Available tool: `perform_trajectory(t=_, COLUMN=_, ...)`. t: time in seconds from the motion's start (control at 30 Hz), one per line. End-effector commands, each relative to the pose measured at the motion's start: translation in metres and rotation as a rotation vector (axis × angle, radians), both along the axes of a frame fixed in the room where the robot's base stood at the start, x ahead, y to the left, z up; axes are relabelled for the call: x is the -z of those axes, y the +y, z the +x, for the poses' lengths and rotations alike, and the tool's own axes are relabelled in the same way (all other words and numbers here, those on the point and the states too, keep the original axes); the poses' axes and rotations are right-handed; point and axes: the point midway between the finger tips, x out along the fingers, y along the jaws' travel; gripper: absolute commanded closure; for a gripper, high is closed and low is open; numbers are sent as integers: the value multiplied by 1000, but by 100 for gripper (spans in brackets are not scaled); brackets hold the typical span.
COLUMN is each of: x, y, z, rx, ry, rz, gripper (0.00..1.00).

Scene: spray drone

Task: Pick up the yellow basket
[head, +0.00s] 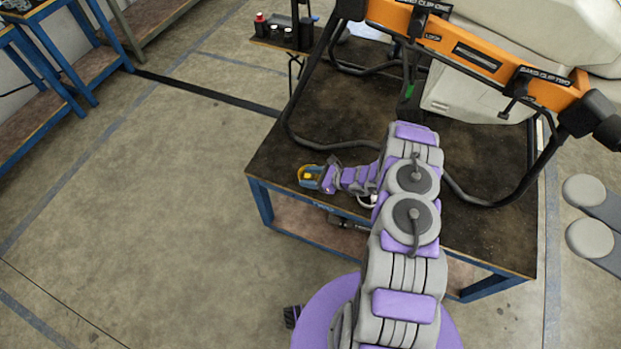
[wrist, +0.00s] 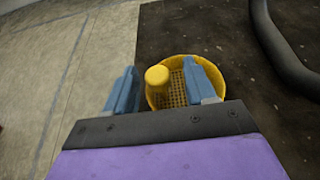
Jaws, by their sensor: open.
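The yellow basket (wrist: 218,74) is a small round open container with a mesh floor and a rounded yellow knob on its left side. It sits near the left edge of the dark table top. In the head view the basket (head: 305,170) is small and mostly hidden by my gripper (head: 312,177). In the wrist view my gripper (wrist: 162,90) has its two blue fingers apart. The right finger overlaps the basket's interior and the left finger is outside it, with the knob between them. I cannot tell whether either finger touches.
The table (head: 262,160) has blue legs and a lower shelf. A drone with an orange bar (head: 470,50) and black landing tubes (head: 340,146) stands on it. Small bottles (head: 261,25) stand on a stand behind. Blue workbenches (head: 70,70) are at left. The floor at left is clear.

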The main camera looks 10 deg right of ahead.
Motion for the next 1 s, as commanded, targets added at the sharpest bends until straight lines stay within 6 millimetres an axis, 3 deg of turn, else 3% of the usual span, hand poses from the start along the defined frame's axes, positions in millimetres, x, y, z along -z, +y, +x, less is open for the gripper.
perform_trajectory(t=0.3, x=2, y=4, z=4, rx=0, ry=0, rz=2, gripper=45)
perform_trajectory(t=0.87, x=2, y=5, z=3, rx=-1, ry=0, rz=0, gripper=98)
perform_trajectory(t=1.0, x=2, y=4, z=3, rx=-1, ry=1, rz=2, gripper=100)
